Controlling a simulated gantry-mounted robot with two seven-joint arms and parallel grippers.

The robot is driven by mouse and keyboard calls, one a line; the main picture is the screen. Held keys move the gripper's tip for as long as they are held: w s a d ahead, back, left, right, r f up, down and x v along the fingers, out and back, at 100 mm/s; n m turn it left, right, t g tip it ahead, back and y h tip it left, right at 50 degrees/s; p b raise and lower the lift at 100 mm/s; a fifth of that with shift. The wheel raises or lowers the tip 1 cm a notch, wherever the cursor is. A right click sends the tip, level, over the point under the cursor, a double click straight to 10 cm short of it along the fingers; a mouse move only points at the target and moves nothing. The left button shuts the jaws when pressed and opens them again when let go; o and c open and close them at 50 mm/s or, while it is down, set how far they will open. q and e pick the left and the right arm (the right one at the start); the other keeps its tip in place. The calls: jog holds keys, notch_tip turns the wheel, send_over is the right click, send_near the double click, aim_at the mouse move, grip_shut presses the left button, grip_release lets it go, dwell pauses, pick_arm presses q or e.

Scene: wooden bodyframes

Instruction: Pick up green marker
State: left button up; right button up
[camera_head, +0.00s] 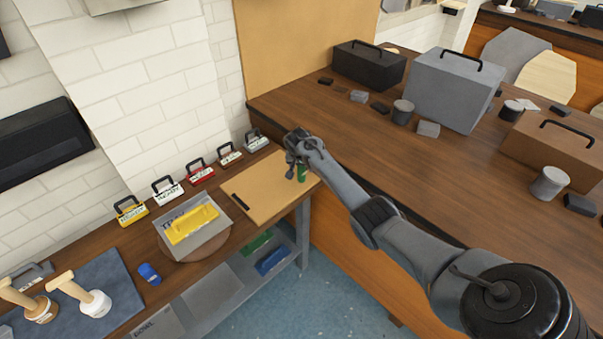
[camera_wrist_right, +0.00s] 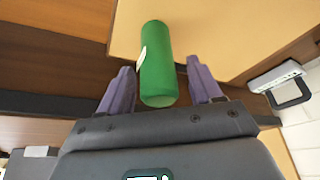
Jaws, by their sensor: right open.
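The green marker (camera_head: 301,172) stands at the right end of the tan board (camera_head: 262,190) on the wooden bench, partly hidden by my right gripper (camera_head: 294,165) in the head view. In the right wrist view the green marker (camera_wrist_right: 157,50) is a thick green cylinder with a small white mark. Its near end lies between the two purple fingers of my right gripper (camera_wrist_right: 162,82). The fingers are open, with a gap on each side of the marker. My left gripper is not in view.
A black marker-like bar (camera_head: 240,201) lies on the board. A grey bin (camera_head: 193,236) with a yellow item stands left of it. Several handled boxes, one red (camera_head: 201,174), line the wall. A higher brown counter (camera_head: 340,140) borders the board's right side.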

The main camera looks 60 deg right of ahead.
jog(key=c, duration=1)
jog(key=shift+r, duration=0.1)
jog(key=shift+c, duration=0.2)
